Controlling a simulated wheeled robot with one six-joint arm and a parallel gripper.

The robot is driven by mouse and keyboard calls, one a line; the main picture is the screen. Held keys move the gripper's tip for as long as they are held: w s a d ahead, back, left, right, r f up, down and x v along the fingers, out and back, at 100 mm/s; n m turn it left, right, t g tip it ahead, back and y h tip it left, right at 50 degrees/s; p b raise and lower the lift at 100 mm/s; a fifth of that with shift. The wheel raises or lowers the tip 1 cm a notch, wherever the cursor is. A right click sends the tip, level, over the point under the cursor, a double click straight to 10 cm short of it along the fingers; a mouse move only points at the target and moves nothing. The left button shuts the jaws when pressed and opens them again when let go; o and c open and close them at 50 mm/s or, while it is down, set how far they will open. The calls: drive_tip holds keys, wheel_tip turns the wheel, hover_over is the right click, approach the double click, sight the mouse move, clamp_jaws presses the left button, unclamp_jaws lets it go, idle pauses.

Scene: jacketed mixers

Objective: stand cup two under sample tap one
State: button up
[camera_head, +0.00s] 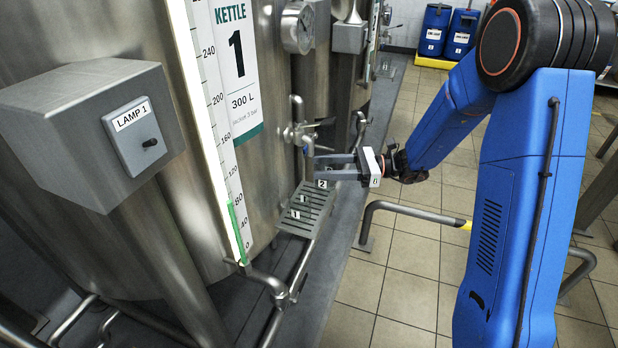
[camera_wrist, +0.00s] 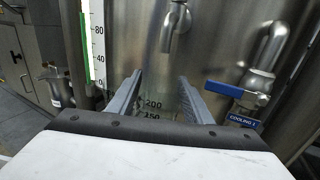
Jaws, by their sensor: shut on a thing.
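My gripper (camera_head: 318,167) is shut on a clear cup (camera_head: 321,184) with a small label reading 2. The cup's walls are hard to see. In the wrist view, its 200 and 150 marks (camera_wrist: 152,108) show between the fingers (camera_wrist: 160,78). The cup is held above the slotted drip tray (camera_head: 313,216) in front of kettle 1. A steel tap (camera_head: 309,147) is on the kettle wall by my fingertips. In the wrist view, a tap spout (camera_wrist: 174,24) hangs ahead of and above the fingers. I cannot read any tap number.
Small white labels (camera_head: 295,214) show over the tray; whether they belong to a clear cup I cannot tell. A blue-handled valve (camera_wrist: 232,90) tagged COOLING 1 is right of the fingers. The lamp box (camera_head: 130,142) and a floor rail (camera_head: 412,212) stand nearby. Open tiled floor (camera_head: 400,300) lies in front.

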drive_tip(key=shift+s+a+f, duration=0.1)
drive_tip(key=shift+a+f, duration=0.8)
drive_tip(key=shift+a, duration=0.2)
drive_tip(key=shift+a+f, duration=0.85)
drive_tip(key=shift+a, duration=0.25)
drive_tip(key=shift+f, duration=0.1)
drive_tip(key=o, duration=0.8)
drive_tip(key=shift+o, duration=0.2)
drive_tip(key=shift+d, duration=0.3)
drive_tip(key=d, duration=1.1)
drive_tip(key=shift+w+d, duration=0.2)
drive_tip(key=shift+w, duration=0.05)
